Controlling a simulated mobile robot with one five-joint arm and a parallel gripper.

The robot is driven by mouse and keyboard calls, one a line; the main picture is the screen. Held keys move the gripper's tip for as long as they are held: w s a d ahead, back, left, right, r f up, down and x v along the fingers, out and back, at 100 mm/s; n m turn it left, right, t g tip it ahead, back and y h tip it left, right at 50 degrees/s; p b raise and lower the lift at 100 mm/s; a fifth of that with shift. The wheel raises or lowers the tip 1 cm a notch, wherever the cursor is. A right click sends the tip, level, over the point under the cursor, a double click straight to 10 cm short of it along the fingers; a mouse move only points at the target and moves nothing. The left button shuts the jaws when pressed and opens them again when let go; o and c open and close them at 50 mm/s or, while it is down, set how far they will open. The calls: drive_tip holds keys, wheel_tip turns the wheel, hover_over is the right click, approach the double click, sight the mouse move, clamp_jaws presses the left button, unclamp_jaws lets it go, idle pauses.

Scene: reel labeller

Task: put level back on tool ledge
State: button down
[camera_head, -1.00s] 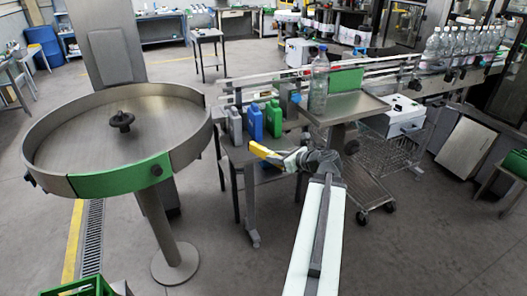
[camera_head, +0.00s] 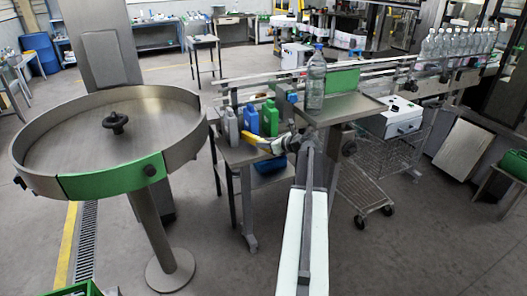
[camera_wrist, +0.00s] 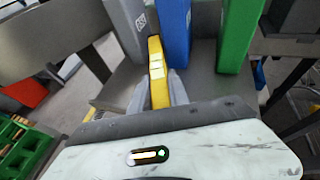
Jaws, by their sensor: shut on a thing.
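My gripper (camera_wrist: 159,92) is shut on the yellow level (camera_wrist: 157,62), which sticks out ahead of the fingers in the wrist view. In the head view the level (camera_head: 254,139) is a short yellow bar at the end of my arm, in front of the coloured jugs. The small side table (camera_head: 232,155) carrying the jugs lies under and behind it. In the wrist view the level points between the grey jug and the blue jug; whether it touches them or the table I cannot tell. I cannot make out which surface is the tool ledge.
On the small table stand a grey jug (camera_head: 231,126), a blue jug (camera_head: 251,119) and a green jug (camera_head: 270,118). A clear bottle (camera_head: 316,82) stands on the metal conveyor plate (camera_head: 345,108) to the right. A large round turntable (camera_head: 70,135) is at left; a wire cart (camera_head: 375,175) is at right.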

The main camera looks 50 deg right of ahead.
drive_tip(key=shift+f, duration=0.85)
drive_tip(key=shift+r, duration=0.25)
drive_tip(key=c, duration=1.3)
unclamp_jaws()
drive_tip(key=shift+f, duration=0.1)
drive_tip(key=shift+o, duration=0.2)
drive_tip(key=shift+s+r, duration=0.1)
drive_tip(key=shift+r, duration=0.15)
drive_tip(key=p+v, duration=0.4)
drive_tip(key=v, duration=0.7)
drive_tip(key=shift+s+p, duration=0.4)
drive_tip(key=shift+s, duration=0.05)
